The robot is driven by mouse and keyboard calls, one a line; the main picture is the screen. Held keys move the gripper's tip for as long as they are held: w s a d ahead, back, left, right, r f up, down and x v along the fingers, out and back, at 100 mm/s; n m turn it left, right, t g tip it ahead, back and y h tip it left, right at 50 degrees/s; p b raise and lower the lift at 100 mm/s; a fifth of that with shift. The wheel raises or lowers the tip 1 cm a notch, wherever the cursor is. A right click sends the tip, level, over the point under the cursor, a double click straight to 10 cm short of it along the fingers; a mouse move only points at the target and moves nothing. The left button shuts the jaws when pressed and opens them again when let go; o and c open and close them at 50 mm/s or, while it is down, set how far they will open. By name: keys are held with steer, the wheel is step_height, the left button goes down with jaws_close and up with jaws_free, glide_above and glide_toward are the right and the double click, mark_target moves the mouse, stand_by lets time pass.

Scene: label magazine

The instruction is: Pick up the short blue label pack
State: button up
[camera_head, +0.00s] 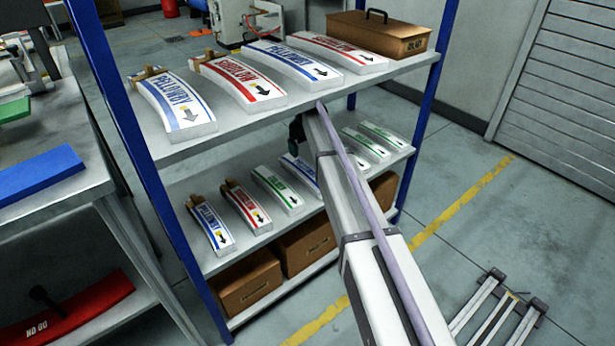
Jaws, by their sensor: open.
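On the lower shelf lies a short white label pack with blue lettering and a black arrow (212,228), at the left end. Another blue-lettered pack (299,172) lies farther right on that shelf, partly hidden by my arm. I cannot tell which of the two is meant. My gripper (296,134) shows only as a small dark part at the end of my arm, just below the upper shelf's front edge. It is open and apart from the left blue pack; its fingertips are hard to make out.
Short red (247,207) and green (278,190) packs lie between the blue ones, and more green packs (366,145) lie right. The upper shelf (240,125) holds longer packs and a brown box (378,38). Blue posts (140,150) flank the rack; cardboard boxes (248,282) stand below.

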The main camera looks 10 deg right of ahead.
mark_target(307, 170)
steer(key=shift+f+b, duration=0.35)
steer(key=shift+b, duration=0.05)
step_height(307, 170, down, 10)
steer(key=b, duration=1)
steer(key=shift+d+f, duration=0.15)
steer(key=shift+f, duration=0.05)
steer(key=shift+r, duration=0.2)
steer(key=c, duration=1.2)
